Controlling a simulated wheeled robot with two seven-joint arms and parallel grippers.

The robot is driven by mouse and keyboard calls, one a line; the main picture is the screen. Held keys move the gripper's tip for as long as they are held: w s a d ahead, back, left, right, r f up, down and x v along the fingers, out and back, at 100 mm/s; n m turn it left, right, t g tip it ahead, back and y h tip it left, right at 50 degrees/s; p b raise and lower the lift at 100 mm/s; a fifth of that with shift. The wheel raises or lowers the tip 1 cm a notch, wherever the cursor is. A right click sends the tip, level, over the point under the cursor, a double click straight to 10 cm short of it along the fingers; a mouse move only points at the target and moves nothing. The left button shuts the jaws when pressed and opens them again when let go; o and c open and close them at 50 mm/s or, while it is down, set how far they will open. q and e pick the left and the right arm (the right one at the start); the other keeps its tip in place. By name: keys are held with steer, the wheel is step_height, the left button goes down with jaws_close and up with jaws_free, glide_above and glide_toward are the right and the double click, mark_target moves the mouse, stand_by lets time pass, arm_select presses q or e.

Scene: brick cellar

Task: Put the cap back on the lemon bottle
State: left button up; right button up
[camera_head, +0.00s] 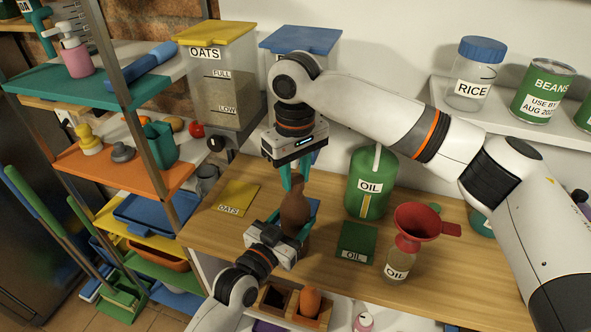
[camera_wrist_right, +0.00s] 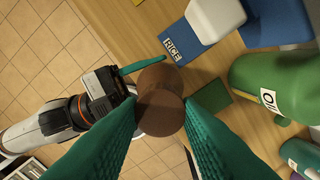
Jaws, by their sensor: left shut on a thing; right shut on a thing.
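A brown bottle-shaped thing (camera_head: 295,212) stands over the wooden counter, with a wide body and narrow upper part; no label shows. I cannot make out a lemon label or a separate cap.
A green oil canister (camera_head: 371,184), a red funnel (camera_head: 417,221) on an oil bottle (camera_head: 398,264) and a green oil mat (camera_head: 357,243) are to the right. A yellow oats mat (camera_head: 237,198) is to the left. An oats dispenser (camera_head: 222,85) stands behind. A wooden box (camera_head: 292,308) is below.

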steer(key=shift+f, duration=0.1)
arm_select(q)
jaws_close()
arm_select(e)
steer(key=m, duration=0.5)
steer(key=shift+f+m, duration=0.1)
steer(key=shift+m, duration=0.2)
steer(key=m, duration=0.7)
steer(key=shift+a, duration=0.1)
steer(key=m, duration=0.7)
steer(key=shift+m, duration=0.4)
steer(key=m, duration=0.6)
steer(key=shift+w+m, duration=0.1)
steer(key=shift+m, duration=0.2)
steer(key=o, duration=0.9)
